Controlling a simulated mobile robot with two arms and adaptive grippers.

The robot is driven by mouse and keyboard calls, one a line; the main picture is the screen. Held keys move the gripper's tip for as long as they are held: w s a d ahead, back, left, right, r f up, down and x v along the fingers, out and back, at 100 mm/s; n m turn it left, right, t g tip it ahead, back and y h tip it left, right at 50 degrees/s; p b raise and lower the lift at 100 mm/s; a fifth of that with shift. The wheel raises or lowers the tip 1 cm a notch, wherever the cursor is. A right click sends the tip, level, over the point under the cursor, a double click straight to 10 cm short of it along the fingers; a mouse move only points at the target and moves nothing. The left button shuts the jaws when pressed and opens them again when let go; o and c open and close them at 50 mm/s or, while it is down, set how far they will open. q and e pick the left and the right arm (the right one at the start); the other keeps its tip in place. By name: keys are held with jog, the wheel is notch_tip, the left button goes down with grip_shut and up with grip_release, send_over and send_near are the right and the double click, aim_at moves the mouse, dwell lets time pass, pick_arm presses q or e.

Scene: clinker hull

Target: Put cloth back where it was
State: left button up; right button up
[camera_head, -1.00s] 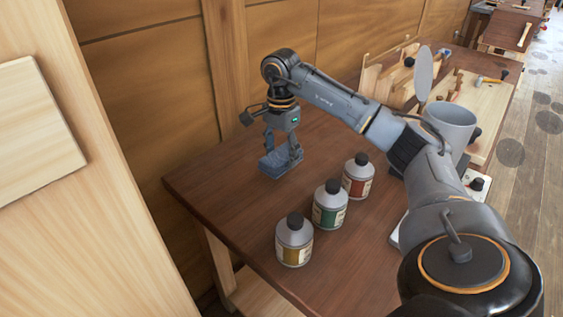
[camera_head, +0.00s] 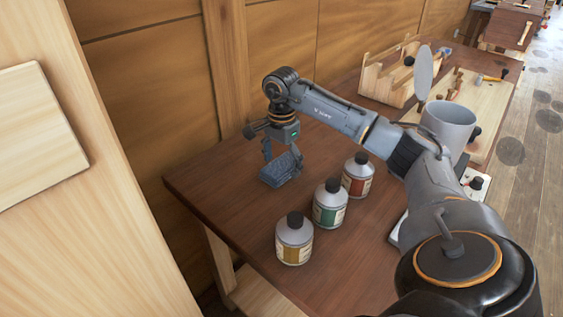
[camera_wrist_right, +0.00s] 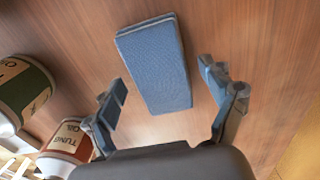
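The cloth (camera_head: 280,172) is a folded blue-grey rectangle lying on the brown table near its far left end. In the right wrist view the cloth (camera_wrist_right: 157,62) lies flat between and beyond the fingertips, with wood showing on both sides of it. My right gripper (camera_head: 282,155) is over the cloth, pointing down. In the right wrist view its two fingers (camera_wrist_right: 163,88) are spread wide, with gaps between them and the cloth. My left gripper is not in view.
Bottles with yellow (camera_head: 294,239), green (camera_head: 329,204) and red (camera_head: 357,176) labels stand in a row in front of the cloth. A grey cup (camera_head: 449,122) and a wooden tool carrier (camera_head: 388,84) are farther right. The table's left end (camera_head: 205,213) is bare.

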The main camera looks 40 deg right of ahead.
aim_at(282, 165)
jog(key=shift+r, duration=0.1)
notch_tip(282, 165, up, 12)
jog(key=shift+p, duration=0.35)
dwell(0.7)
